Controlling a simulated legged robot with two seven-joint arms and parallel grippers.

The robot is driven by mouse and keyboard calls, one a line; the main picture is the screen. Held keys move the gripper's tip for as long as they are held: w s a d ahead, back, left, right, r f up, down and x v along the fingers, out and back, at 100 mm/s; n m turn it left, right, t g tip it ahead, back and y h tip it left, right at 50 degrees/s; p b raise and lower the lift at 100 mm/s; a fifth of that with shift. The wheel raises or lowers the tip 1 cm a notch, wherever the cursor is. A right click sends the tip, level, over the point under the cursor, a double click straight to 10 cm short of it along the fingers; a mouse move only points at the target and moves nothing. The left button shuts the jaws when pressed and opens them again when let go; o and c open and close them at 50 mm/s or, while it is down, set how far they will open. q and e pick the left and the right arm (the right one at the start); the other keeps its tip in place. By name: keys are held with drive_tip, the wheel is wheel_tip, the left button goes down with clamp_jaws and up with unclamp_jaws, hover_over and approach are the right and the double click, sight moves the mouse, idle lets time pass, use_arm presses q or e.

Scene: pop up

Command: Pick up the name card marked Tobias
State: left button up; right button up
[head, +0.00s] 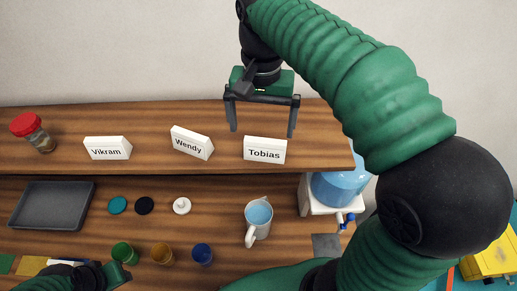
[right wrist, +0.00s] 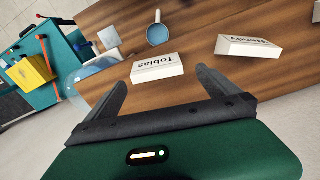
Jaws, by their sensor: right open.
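The white name card marked Tobias (head: 265,151) stands at the right end of the upper wooden shelf. It also shows in the right wrist view (right wrist: 157,68), just beyond the fingertips and roughly between them. My right gripper (head: 262,133) is open and empty above and behind the Tobias card, its fingers pointing down. In the right wrist view its fingers (right wrist: 160,80) are spread wide and hold nothing. Part of my left gripper (head: 105,275) shows at the bottom left of the head view, cut off by the edge; its jaws are unclear.
The Wendy card (head: 192,143) stands close left of Tobias, and the Vikram card (head: 107,148) farther left. A red-lidded jar (head: 33,132) is at the shelf's left end. Below are a grey tray (head: 51,205), a jug (head: 258,220), several cups and a water dispenser (head: 338,190).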

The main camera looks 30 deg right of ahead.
sight(266, 140)
drive_tip(key=f, duration=0.2)
drive_tip(key=d+f+p, duration=0.1)
drive_tip(key=f, duration=0.2)
drive_tip(key=d+f, duration=0.1)
drive_tip(key=f, duration=0.2)
drive_tip(key=shift+w+d+f, duration=0.1)
drive_tip(key=shift+d+f, duration=0.1)
drive_tip(key=shift+f, duration=0.05)
drive_tip(key=shift+a+f, duration=0.15)
drive_tip(key=shift+f, duration=0.15)
drive_tip(key=shift+a, duration=0.55)
drive_tip(key=shift+a+r, duration=0.15)
drive_tip(key=shift+a, duration=0.15)
drive_tip(key=c, duration=0.4)
drive_tip(key=shift+d, duration=0.2)
drive_tip(key=c, duration=0.5)
use_arm(q)
drive_tip(key=shift+d+r, duration=0.7)
drive_tip(key=shift+r, duration=0.05)
use_arm(e)
drive_tip(key=shift+d, duration=0.35)
drive_tip(key=shift+c, duration=1.4)
